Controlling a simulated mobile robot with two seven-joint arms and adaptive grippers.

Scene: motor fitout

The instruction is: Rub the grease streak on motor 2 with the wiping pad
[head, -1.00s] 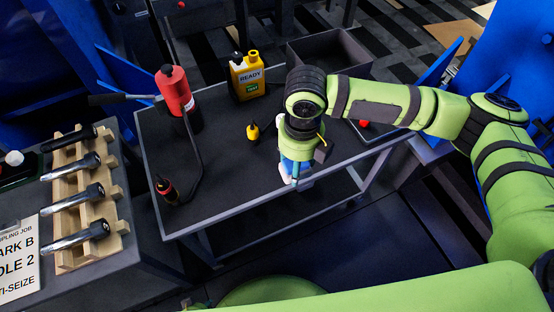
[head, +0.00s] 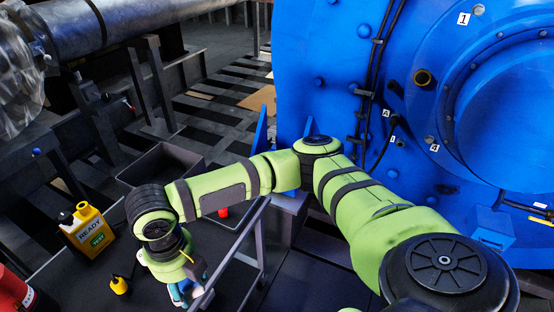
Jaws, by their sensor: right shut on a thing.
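My right gripper (head: 185,292) hangs over the cart at the lower left, pointing down, largely hidden by its own wrist. It is shut on a small white and blue thing, which looks like the wiping pad (head: 178,294); little of it shows. A large blue motor housing (head: 330,95) fills the right side, with plates marked 1 and 4 on its round face. I cannot tell whether it is motor 2, and I make out no clear grease streak on it. The gripper is well apart from the housing. My left gripper is out of view.
The dark cart (head: 50,285) holds a yellow READY bottle (head: 86,232), a small yellow bottle (head: 119,285), a red bottle (head: 12,292) and a grey bin (head: 160,165). Black cables (head: 371,70) run down the housing. A large metal shaft (head: 130,20) lies at upper left.

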